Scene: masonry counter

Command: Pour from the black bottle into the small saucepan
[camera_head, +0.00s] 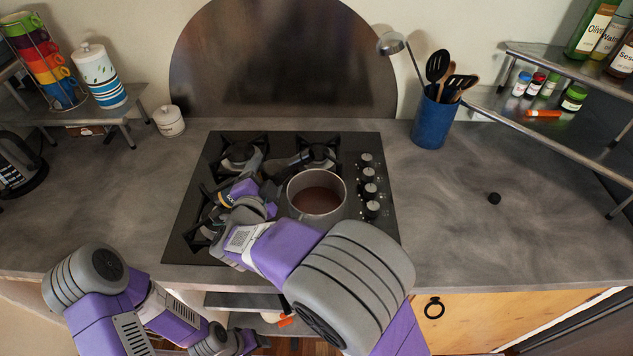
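A small metal saucepan (316,211) stands on the hob (350,225), with brown liquid or a brown bottom showing inside. My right arm reaches in from the lower right, across the front of the hob. Its gripper (237,190) is left of the saucepan, over the left burners. Its fingers are partly hidden by the wrist, so I cannot tell whether they are open or what they hold. My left gripper (255,341) is low, in front of the counter, and its opening is unclear. I cannot make out a black bottle for certain.
A small black round object (494,198) lies on the right counter. Shelves with bottles (593,30) and spice jars (522,84) are at right. A lidded white jar (169,121) stands at left. Much of the counter is clear.

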